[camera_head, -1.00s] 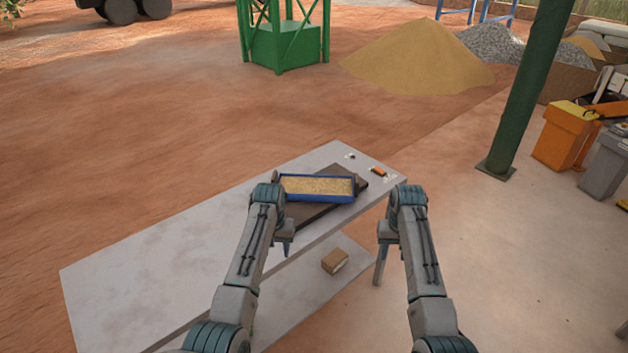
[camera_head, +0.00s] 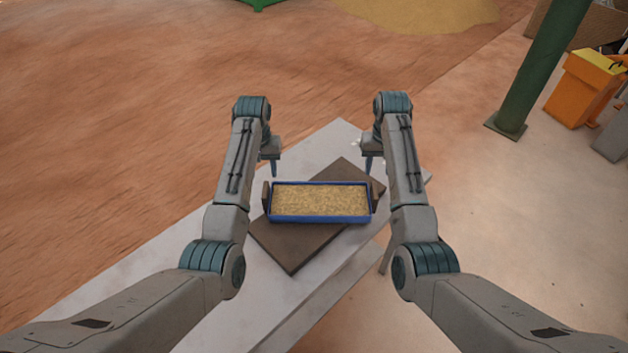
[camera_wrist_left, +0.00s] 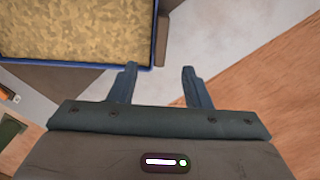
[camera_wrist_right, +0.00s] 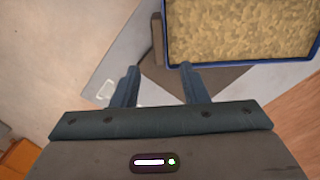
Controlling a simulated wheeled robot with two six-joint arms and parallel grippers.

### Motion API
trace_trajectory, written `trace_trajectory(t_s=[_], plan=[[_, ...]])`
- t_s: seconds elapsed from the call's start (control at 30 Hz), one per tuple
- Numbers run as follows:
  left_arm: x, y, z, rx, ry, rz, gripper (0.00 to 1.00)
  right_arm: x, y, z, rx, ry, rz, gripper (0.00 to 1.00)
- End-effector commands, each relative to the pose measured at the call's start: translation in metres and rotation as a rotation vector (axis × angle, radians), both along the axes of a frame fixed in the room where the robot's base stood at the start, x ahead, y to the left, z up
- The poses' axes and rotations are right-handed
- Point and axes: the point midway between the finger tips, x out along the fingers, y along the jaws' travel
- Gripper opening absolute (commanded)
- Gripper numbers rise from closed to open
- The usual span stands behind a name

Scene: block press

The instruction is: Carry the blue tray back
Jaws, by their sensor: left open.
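The blue tray (camera_head: 320,219), filled with tan granular material, sits on a dark brown board on the table. It has a brown handle at its left end (camera_head: 266,196) and one at its right end (camera_head: 374,197). My left gripper (camera_head: 268,165) is above and beyond the left handle, open and empty. In the left wrist view its fingers (camera_wrist_left: 158,82) are spread, with the tray's edge (camera_wrist_left: 85,66) and handle ahead. My right gripper (camera_head: 368,165) is near the right handle. In the right wrist view its fingers (camera_wrist_right: 158,80) are apart and empty, beside the tray edge (camera_wrist_right: 235,63).
The dark board (camera_head: 292,250) lies askew on the long grey table (camera_head: 130,310). The table surface to the left is clear. A green post (camera_head: 540,70) and an orange bin (camera_head: 583,88) stand to the right, away from the table.

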Motion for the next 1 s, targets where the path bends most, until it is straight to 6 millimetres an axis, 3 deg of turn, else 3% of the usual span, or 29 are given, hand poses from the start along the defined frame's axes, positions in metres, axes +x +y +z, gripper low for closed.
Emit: trace_trajectory(t_s=[0.47,1.0], plan=[[-0.001,0.0,-0.007,0.0,0.003,0.0,0.44,-0.001,-0.001,-0.007,-0.001,0.002,0.0,0.4],[-0.002,0.0,-0.092,0.001,0.003,0.0,0.44,-0.002,-0.001,-0.093,-0.001,0.004,0.0,0.4]])
